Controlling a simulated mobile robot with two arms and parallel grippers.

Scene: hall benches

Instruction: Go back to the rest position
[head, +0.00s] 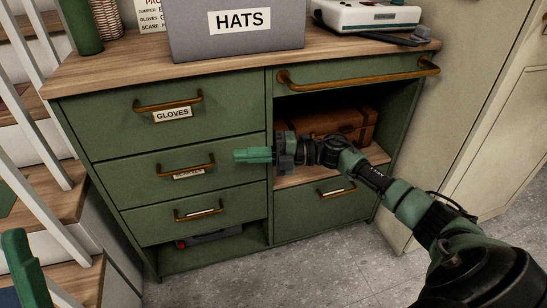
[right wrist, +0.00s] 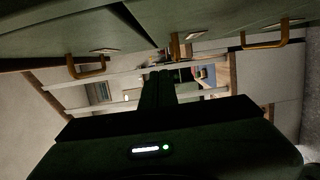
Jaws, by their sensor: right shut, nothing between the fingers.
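My right gripper (head: 240,156) is shut and empty. It points left in the head view, in front of the green cabinet (head: 240,98), near the inner edge of the open compartment. The right arm reaches in from the lower right, across the front of that compartment. In the right wrist view the shut fingers (right wrist: 158,88) show dark in the middle, with cabinet drawers and handles above them. Part of my left gripper (head: 22,268) shows as a green piece at the lower left edge of the head view. Its jaw opening cannot be made out.
A grey HATS box (head: 236,47) and a white device (head: 365,15) stand on the wooden top. A brown case (head: 335,123) lies in the open compartment behind my arm. Brass handles (head: 168,103) and a rail (head: 355,78) stick out. Stairs with white railings rise at left; grey floor is clear in front.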

